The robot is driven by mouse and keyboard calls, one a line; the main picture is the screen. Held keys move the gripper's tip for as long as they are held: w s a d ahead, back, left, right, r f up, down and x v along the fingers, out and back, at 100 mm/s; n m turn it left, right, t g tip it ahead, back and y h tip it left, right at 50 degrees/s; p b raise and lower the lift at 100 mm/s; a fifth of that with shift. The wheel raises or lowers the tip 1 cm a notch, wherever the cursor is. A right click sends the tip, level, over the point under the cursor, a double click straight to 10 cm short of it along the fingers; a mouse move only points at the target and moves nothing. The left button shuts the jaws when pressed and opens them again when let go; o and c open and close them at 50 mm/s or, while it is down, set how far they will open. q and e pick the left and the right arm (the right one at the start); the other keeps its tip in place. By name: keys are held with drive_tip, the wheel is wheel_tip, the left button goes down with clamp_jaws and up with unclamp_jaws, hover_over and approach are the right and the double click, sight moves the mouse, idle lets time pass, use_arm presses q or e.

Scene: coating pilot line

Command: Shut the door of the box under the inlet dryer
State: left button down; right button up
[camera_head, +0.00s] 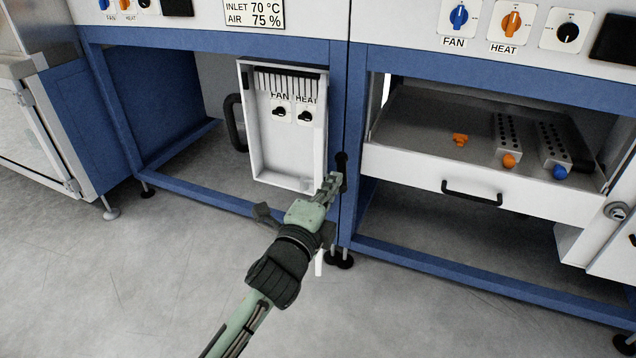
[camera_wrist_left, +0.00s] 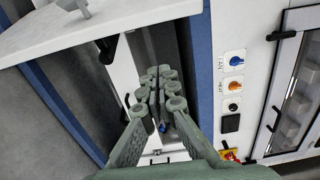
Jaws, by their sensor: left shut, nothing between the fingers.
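Under the inlet dryer, a white rimmed panel (camera_head: 261,150) hangs in the blue frame, apparently the box's door standing open. A black handle (camera_head: 235,122) sticks out past its left edge. FAN and HEAT labels with black knobs show within its rim. My left gripper (camera_head: 333,182) is shut and empty, at the panel's lower right corner in front of the blue post; I cannot tell whether it touches. In the left wrist view, the shut fingers (camera_wrist_left: 161,75) point towards a dark gap beside a white panel (camera_wrist_left: 130,28). My right gripper is out of view.
On the right, an open white drawer (camera_head: 410,178) holds orange and blue parts and perforated blocks. Blue frame bars (camera_head: 343,130) stand close to my left gripper. A grey cabinet (camera_head: 30,120) is at far left. The floor (camera_head: 130,270) in front is clear.

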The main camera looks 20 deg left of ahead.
sight(321, 177)
use_arm(q)
drive_tip(key=w, duration=0.8)
drive_tip(key=shift+s+a, duration=0.5)
drive_tip(key=shift+a, duration=0.4)
drive_tip(key=shift+s+a, duration=0.5)
drive_tip(key=shift+a, duration=0.35)
